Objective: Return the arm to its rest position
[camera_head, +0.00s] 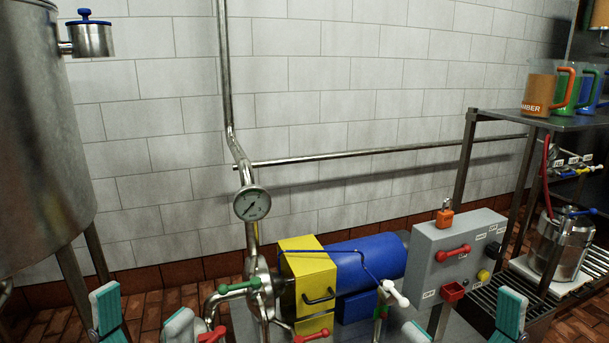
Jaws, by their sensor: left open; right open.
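My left gripper (144,303) is at the bottom left edge of the head view. Its two teal-padded fingers stand apart with nothing between them. My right gripper (463,312) is at the bottom right, below the grey control box. Its two teal-padded fingers are also spread, with nothing held between them. Only the finger ends of both grippers show; the rest of both arms is out of the frame. The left gripper is left of the green-handled valve (240,286).
A steel tank (40,130) stands at the left. A pressure gauge (252,203), a blue motor with a yellow guard (308,262) and a control box (455,250) with an orange padlock (445,216) fill the middle. A rack (562,120) with mugs stands right.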

